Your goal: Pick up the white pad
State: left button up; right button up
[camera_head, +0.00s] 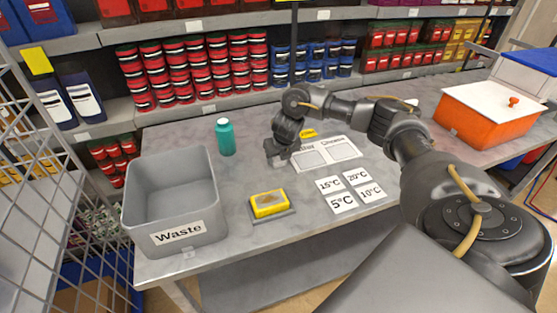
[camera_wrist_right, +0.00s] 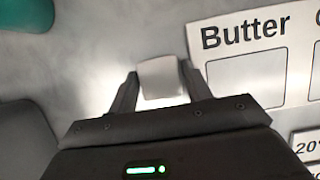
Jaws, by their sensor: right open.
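A small white pad (camera_wrist_right: 160,77) shows in the right wrist view, between the two fingers of my right gripper (camera_wrist_right: 160,85). The fingers are apart, one on each side of it. I cannot tell whether either finger touches it. In the head view my right gripper (camera_head: 276,162) points down close to the table, left of the label sheet (camera_head: 326,153). The pad is not clear there, as the gripper seems to hide it. My left gripper is not in view.
A grey Waste bin (camera_head: 172,198), a teal bottle (camera_head: 225,137) and a yellow block (camera_head: 268,203) on a dark plate stand to the left and front. Temperature cards (camera_head: 342,202) lie to the right. An orange box (camera_head: 487,117) is farther right. Shelves stand behind.

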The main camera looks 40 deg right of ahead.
jog(key=shift+f, duration=0.15)
jog(key=shift+a, duration=0.1)
jog(key=c, duration=0.6)
jog(key=shift+r+b, duration=0.35)
jog(key=shift+r, duration=0.25)
jog(key=r, duration=0.3)
jog(key=shift+s+d+r, duration=0.2)
jog(key=shift+s+d, duration=0.05)
jog(key=shift+s, duration=0.05)
jog(key=s+d+r+p, duration=0.3)
jog(key=s+r, duration=0.5)
jog(key=s, duration=0.5)
jog(key=shift+r, duration=0.25)
